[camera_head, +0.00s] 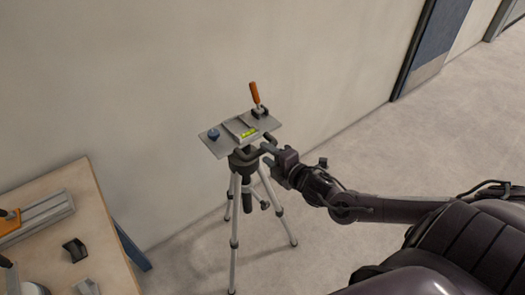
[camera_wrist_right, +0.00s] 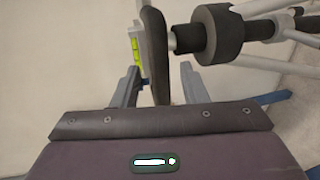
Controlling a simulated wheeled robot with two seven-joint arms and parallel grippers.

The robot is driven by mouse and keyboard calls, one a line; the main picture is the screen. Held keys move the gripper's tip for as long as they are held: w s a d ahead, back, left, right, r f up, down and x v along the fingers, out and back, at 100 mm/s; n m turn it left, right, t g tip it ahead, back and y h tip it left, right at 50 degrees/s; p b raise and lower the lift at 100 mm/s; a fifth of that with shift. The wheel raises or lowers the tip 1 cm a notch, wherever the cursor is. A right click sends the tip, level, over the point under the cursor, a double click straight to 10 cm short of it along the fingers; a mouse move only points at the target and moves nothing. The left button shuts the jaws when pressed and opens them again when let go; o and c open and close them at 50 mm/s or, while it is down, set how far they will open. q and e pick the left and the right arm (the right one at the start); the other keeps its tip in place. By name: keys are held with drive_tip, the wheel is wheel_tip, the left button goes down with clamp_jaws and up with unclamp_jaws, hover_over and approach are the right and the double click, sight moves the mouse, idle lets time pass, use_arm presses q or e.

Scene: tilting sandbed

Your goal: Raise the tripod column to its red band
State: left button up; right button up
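The tripod (camera_head: 234,225) stands upright on the floor with silver legs and a flat grey plate (camera_head: 215,143) on top. In the right wrist view it lies sideways: a black collar (camera_wrist_right: 212,35), a short silver length of column (camera_wrist_right: 173,40) and a dark round head piece (camera_wrist_right: 154,50). No red band shows. My right gripper (camera_head: 266,148) is at the head, just under the plate's right side. In the wrist view its fingers (camera_wrist_right: 158,80) are apart, one on each side of the dark head piece's edge, with gaps visible. My left gripper is out of view.
The plate carries an orange-handled clamp (camera_head: 255,95), a blue knob (camera_head: 213,134) and a yellow-green spirit level (camera_head: 248,132). A wooden table (camera_head: 100,240) with tools stands at left. The wall is close behind the tripod; the floor at right is clear.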

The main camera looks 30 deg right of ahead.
sight(265, 152)
drive_tip(key=shift+x, duration=1.6)
clamp_jaws()
drive_tip(key=shift+r, duration=0.1)
